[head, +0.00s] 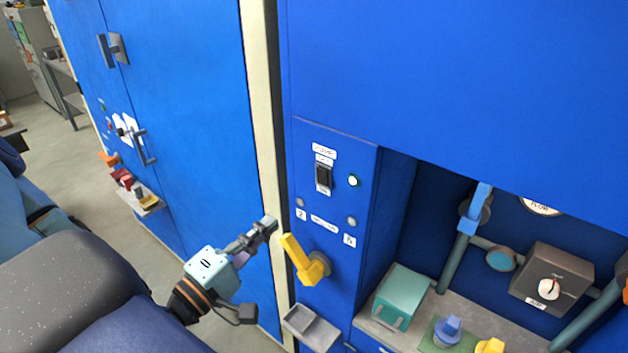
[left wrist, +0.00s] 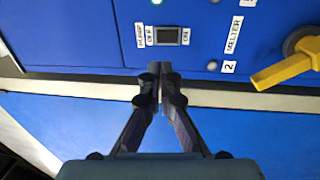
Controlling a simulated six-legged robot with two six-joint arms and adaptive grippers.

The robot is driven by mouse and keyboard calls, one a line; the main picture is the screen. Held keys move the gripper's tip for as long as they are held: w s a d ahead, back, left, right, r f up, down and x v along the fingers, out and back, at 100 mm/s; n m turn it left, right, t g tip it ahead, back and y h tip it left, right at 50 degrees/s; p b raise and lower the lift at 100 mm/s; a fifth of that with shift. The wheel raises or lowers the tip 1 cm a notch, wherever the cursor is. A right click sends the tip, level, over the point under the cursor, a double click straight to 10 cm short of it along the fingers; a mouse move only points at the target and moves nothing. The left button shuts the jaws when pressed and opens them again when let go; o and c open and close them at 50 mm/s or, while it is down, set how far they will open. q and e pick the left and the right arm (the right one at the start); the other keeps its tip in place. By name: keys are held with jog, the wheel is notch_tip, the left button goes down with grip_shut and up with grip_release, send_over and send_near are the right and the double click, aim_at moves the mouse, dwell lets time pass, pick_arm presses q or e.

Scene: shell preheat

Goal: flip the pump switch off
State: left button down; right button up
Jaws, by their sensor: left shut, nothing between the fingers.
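The pump switch (head: 323,176) is a black rocker on the blue panel, with a label above and a small label below. It also shows in the left wrist view (left wrist: 168,36), between the OFF and ON labels; I cannot tell which side is pressed. A lamp (head: 354,181) to its right glows pale green. My left gripper (head: 270,224) is shut and empty, below and left of the switch. In the left wrist view its closed fingertips (left wrist: 160,68) point toward the switch and appear apart from it. My right gripper is not in view.
A yellow handle (head: 302,262) sticks out of the panel just right of my left gripper. A grey tray (head: 311,327) is below it. A recess at the right holds a teal box (head: 400,295), pipes and a grey knob box (head: 552,278). Blue cabinet doors (head: 190,100) stand at the left.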

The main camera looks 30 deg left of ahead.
pick_arm(q)
jog(key=b, duration=0.5)
send_near(323, 174)
jog(key=w, duration=0.4)
jog(key=shift+w+d+r, duration=0.25)
jog(key=shift+w+r, duration=0.1)
jog(key=shift+w, duration=0.2)
jog(key=shift+w+a, duration=0.15)
jog(key=shift+w, duration=0.5)
jog(key=shift+w+r, duration=0.1)
jog(key=shift+w, duration=0.15)
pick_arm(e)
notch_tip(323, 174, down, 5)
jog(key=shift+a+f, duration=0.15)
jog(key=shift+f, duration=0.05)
pick_arm(q)
jog(key=shift+s, duration=0.1)
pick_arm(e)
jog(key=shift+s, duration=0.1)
